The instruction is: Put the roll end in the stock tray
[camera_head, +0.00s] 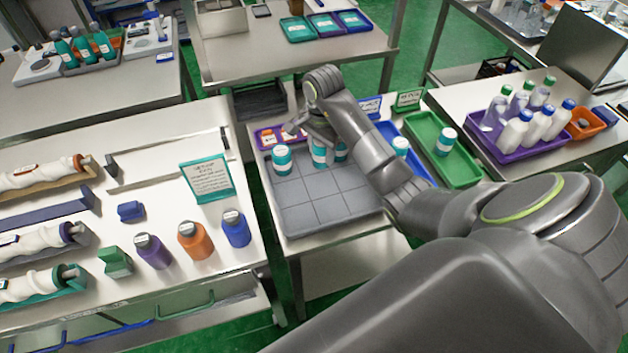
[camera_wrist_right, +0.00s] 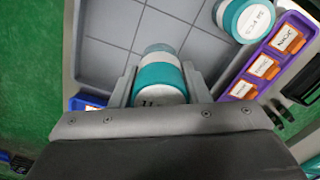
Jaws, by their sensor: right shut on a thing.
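My right gripper (camera_head: 312,134) reaches over the grey gridded tray (camera_head: 330,208). In the right wrist view its fingers (camera_wrist_right: 160,78) are closed on the sides of a white and teal jar (camera_wrist_right: 160,73). That jar seems to be the one under the gripper in the head view (camera_head: 319,156); I cannot tell whether it touches the tray. Another teal-banded jar (camera_head: 282,160) stands to its left, also seen in the wrist view (camera_wrist_right: 246,18). White rolls (camera_head: 40,238) lie in cradles at left. I cannot tell which thing is the roll end or which tray is the stock tray.
A purple tray with orange labelled cards (camera_head: 268,138) sits behind the grey tray. A blue tray (camera_head: 420,168) and a green tray (camera_head: 460,165) lie to the right, each with a jar. Coloured bottles (camera_head: 192,240) and a sign (camera_head: 207,180) stand on the left table.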

